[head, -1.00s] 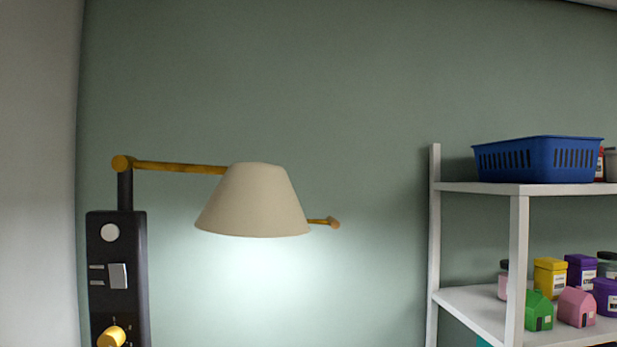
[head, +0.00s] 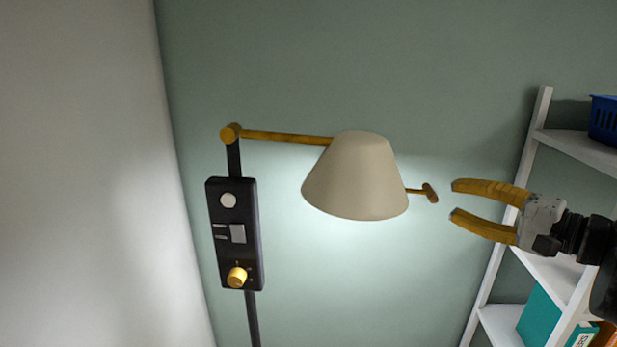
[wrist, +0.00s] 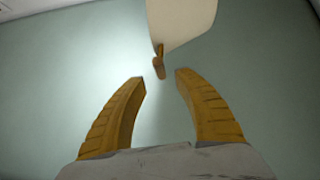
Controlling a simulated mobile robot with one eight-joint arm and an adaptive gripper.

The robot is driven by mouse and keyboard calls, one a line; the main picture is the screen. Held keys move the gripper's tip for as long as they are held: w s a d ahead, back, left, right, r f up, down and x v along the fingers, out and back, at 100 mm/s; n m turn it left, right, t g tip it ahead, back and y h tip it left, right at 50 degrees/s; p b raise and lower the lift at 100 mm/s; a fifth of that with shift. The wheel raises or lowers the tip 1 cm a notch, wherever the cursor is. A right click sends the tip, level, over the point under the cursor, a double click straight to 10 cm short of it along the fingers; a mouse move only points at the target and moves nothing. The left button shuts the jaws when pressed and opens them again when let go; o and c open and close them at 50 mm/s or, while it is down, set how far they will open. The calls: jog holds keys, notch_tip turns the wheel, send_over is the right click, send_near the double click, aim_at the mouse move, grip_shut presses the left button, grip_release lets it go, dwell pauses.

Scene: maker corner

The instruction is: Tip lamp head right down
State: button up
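The lamp head (head: 355,178) is a beige cone shade on a yellow arm (head: 288,137), lit, with its opening facing down. A short yellow handle (head: 428,192) with a knob end sticks out of its right side. My gripper (head: 453,202) is open and empty, just right of the handle, fingers pointing left at it. In the wrist view the handle (wrist: 159,66) shows just ahead of and between the open fingertips, with the shade (wrist: 182,20) behind it. The handle and fingers appear apart.
A dark control panel (head: 234,235) with a yellow knob (head: 237,277) and switches hangs below the lamp arm's left end. A white shelf (head: 572,152) with a blue basket (head: 604,120) and a teal box (head: 541,318) stands at right, behind my gripper. The wall space below the lamp is clear.

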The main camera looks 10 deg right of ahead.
aim_at(431, 189)
jog(key=x, duration=0.6)
jog(key=shift+w+a+p, duration=0.15)
jog(key=shift+w+p, duration=0.1)
jog(key=shift+p, duration=0.15)
grip_shut()
